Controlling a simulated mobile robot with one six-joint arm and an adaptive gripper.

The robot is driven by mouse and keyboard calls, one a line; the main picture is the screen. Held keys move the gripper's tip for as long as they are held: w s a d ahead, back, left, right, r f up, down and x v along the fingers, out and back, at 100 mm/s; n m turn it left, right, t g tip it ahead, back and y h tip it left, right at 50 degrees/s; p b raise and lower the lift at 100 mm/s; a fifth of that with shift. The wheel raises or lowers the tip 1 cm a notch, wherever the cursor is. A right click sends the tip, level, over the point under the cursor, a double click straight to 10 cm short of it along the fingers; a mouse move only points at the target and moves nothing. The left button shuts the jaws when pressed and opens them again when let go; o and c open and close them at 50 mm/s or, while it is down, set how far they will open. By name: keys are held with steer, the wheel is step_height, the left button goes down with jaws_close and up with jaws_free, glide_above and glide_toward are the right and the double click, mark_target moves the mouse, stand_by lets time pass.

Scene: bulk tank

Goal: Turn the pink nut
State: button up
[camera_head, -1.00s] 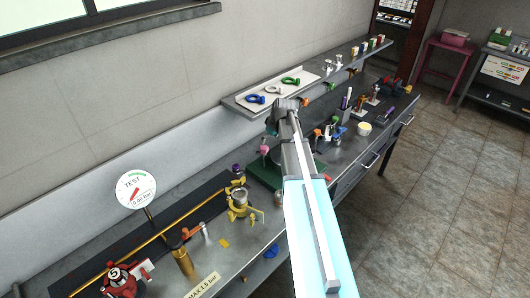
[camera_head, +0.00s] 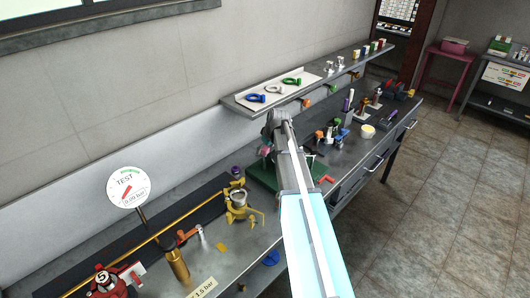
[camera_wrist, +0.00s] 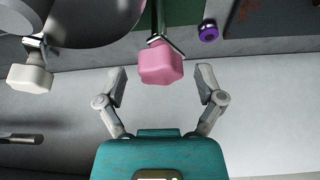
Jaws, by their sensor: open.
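The pink nut (camera_wrist: 161,64) is a lobed knob on a dark stem in the wrist view. It sits ahead of and between the fingertips of my gripper (camera_wrist: 160,82). My gripper is open, with a finger on each side and clear space between each finger and the nut. In the head view the pink nut (camera_head: 264,150) shows as a small pink spot left of my arm, by the green base (camera_head: 262,178). My arm hides much of that area, and my fingers cannot be made out there.
A white knob (camera_wrist: 30,78) is left of my gripper in the wrist view, and a purple ring (camera_wrist: 208,32) is right. A yellow fitting (camera_head: 240,205) and a test gauge (camera_head: 128,188) stand left on the bench. A shelf (camera_head: 240,107) with coloured shackles runs behind my arm.

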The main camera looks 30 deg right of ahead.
steer(key=shift+f, duration=0.15)
steer(key=c, duration=1.1)
steer(key=shift+c, duration=0.2)
steer(key=shift+a+m, duration=0.1)
steer(key=shift+m, duration=0.3)
steer(key=shift+m+h, duration=0.6)
steer(key=shift+m, duration=0.6)
steer(key=m+h, duration=0.1)
steer(key=m, duration=0.3)
steer(key=shift+a+h, duration=0.1)
steer(key=shift+h, duration=0.3)
steer(key=m+g+h, duration=0.1)
steer(key=m, duration=0.3)
steer(key=shift+w+a+m, duration=0.1)
steer(key=shift+m, duration=0.2)
steer(key=shift+m+g+h, duration=0.5)
steer(key=shift+m+g, duration=0.1)
steer(key=shift+m, duration=1.2)
